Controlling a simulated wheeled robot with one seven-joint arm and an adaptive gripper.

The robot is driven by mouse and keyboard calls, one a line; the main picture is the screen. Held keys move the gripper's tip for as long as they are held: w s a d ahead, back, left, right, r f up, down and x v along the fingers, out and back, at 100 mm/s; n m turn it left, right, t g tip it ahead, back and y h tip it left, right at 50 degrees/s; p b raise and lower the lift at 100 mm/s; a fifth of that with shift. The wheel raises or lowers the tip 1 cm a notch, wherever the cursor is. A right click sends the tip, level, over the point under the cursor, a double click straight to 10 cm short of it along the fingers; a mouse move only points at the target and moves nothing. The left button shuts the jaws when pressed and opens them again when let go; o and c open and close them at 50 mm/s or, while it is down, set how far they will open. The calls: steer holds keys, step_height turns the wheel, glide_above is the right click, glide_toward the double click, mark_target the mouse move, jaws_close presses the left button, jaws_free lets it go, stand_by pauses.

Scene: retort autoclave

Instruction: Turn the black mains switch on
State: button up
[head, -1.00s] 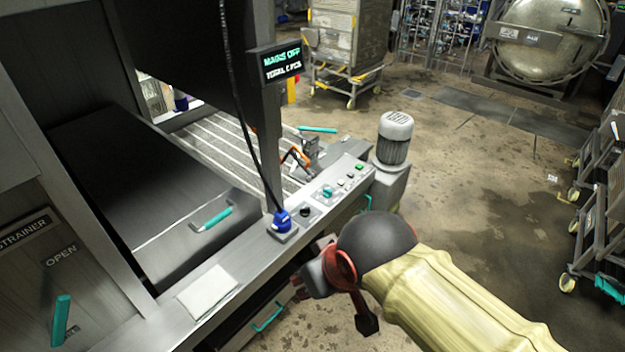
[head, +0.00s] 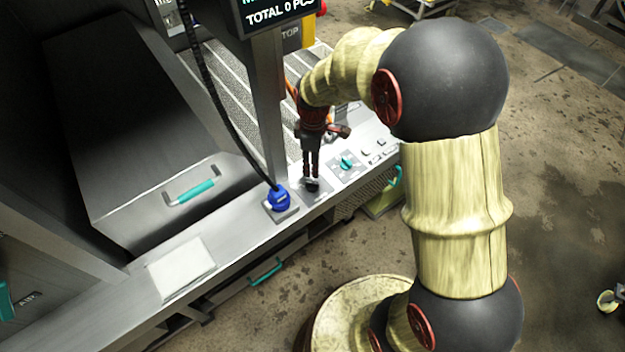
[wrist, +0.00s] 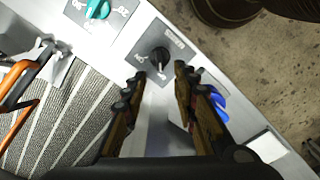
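The black mains switch (head: 312,186) is a small round knob on a dark plate on the machine's front ledge. My gripper (head: 311,176) points down at the knob from above. In the wrist view its two fingers (wrist: 160,74) are apart, with the knob showing just beyond the gap between their tips. I cannot tell whether either finger touches it. The hanging display (head: 280,14) shows TOTAL 0 PCS; its upper line is cut off.
A blue plug (head: 279,200) with a black cable sits left of the mains switch. A teal rotary switch (head: 347,162) lies to its right, with small buttons beyond. The display post (head: 268,105) stands close behind. A white sheet (head: 181,267) lies on the ledge at left.

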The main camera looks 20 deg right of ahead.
mark_target(312, 182)
step_height(312, 182, down, 9)
steer(key=shift+w+f+b, duration=0.15)
steer(key=shift+b, duration=0.85)
steer(key=shift+c, duration=0.9)
jaws_close()
